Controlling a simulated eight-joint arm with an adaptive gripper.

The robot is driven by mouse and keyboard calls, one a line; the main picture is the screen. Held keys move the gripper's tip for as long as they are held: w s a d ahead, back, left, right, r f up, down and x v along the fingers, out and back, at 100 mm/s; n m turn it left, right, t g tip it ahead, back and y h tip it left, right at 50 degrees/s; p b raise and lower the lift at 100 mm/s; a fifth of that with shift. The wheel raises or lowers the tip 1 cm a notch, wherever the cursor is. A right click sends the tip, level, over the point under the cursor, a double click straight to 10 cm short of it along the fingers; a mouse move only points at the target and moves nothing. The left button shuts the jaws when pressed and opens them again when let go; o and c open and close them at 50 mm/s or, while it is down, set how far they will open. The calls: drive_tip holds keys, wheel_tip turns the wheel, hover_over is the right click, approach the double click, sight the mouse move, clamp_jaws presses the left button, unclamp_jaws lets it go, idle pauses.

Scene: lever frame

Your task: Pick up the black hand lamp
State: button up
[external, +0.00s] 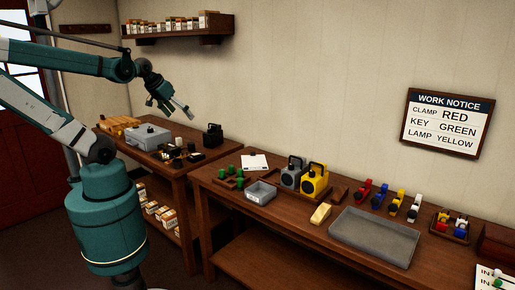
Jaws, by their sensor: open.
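The black hand lamp (212,136) stands upright at the right end of the far left bench, near the wall, with its handle on top. My gripper (174,112) is open and empty, held in the air above that bench, to the left of and higher than the black lamp in the picture. It does not touch anything. A grey hand lamp (291,172) and a yellow hand lamp (314,181) stand side by side on the right bench.
The left bench (190,166) also bears a grey box (148,136) and small dark parts (178,154). The right bench holds a grey tray (375,236), a small grey bin (260,192) and several coloured clamps (380,196). A shelf (180,37) hangs above the gripper.

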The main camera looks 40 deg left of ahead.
drive_tip(key=w, duration=0.1)
drive_tip(key=n+g+h, duration=0.3)
drive_tip(key=n+g, duration=0.2)
drive_tip(key=n, duration=1.1)
hover_over(209, 124)
drive_tip(key=s+d, duration=0.6)
drive_tip(key=d, duration=0.3)
wheel_tip(209, 124, down, 9)
drive_tip(key=w+a+f+n, duration=0.1)
drive_tip(key=w+a+f, duration=0.1)
drive_tip(key=f, duration=0.1)
drive_tip(key=w+a+f+n+h, duration=0.1)
drive_tip(key=a+f, duration=0.2)
drive_tip(key=f, duration=0.1)
drive_tip(key=w+a+f+n+g, duration=0.1)
drive_tip(key=w+a+f, duration=0.1)
drive_tip(key=a+f, duration=0.1)
drive_tip(key=shift+w+a+f, duration=0.25)
drive_tip(key=shift+w, duration=0.1)
drive_tip(key=shift+w+a+f+n+h, duration=0.15)
drive_tip(key=shift+a+f+n+h, duration=0.15)
drive_tip(key=shift+a+f+n, duration=0.25)
drive_tip(key=shift+d, duration=0.1)
drive_tip(key=shift+f, duration=0.15)
drive_tip(key=shift+x, duration=1.2)
